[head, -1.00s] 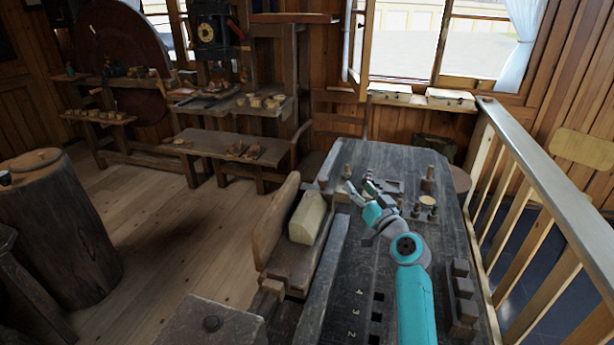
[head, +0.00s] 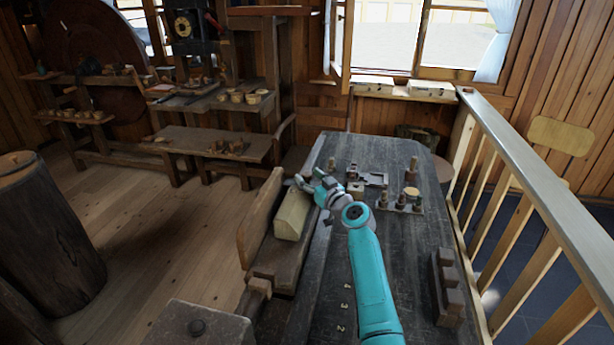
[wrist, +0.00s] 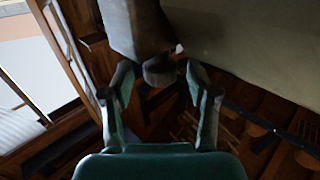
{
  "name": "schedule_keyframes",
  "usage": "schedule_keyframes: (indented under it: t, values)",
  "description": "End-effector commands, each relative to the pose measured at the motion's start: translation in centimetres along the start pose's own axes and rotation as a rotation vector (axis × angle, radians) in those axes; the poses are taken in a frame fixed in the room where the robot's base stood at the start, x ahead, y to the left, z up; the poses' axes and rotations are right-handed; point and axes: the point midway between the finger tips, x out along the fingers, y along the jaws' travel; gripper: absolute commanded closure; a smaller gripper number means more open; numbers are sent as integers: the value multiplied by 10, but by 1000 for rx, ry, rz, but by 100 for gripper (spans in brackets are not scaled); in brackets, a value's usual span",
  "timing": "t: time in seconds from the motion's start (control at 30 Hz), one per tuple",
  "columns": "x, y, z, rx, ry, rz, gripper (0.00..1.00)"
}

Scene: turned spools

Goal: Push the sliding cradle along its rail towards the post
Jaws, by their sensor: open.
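A small grey metal fixture (head: 372,180), which looks like the cradle and its rail, lies flat near the far end of the dark bench. I cannot tell the sliding part from the rail at this size. A small upright spool or post (head: 331,164) stands to its left. My gripper (head: 303,183) is to the left of the fixture, near the bench's left edge and the pale block, apart from the fixture. In the wrist view my gripper (wrist: 158,72) is open, with a brownish rounded piece showing between or beyond its fingertips; I cannot tell whether they touch it.
A pale block (head: 292,214) sits on the bench's left side. Right of the fixture are a rack of small spools (head: 400,205) and a taller spool (head: 412,168). A stepped dark block (head: 446,285) stands at the right edge, beside a wooden railing (head: 540,190).

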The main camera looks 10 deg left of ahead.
Motion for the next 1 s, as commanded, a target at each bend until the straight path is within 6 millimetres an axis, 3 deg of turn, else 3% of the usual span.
schedule_keyframes:
  t: [0.2, 0.57, 0.8, 1.0]
  values:
    - [14, -1, 0, 0, 0, -1, 41]
    - [17, 0, 0, 0, -1, 0, 41]
    - [16, 0, 0, 0, -1, 0, 98]
    - [16, 0, 0, 0, -1, 0, 100]
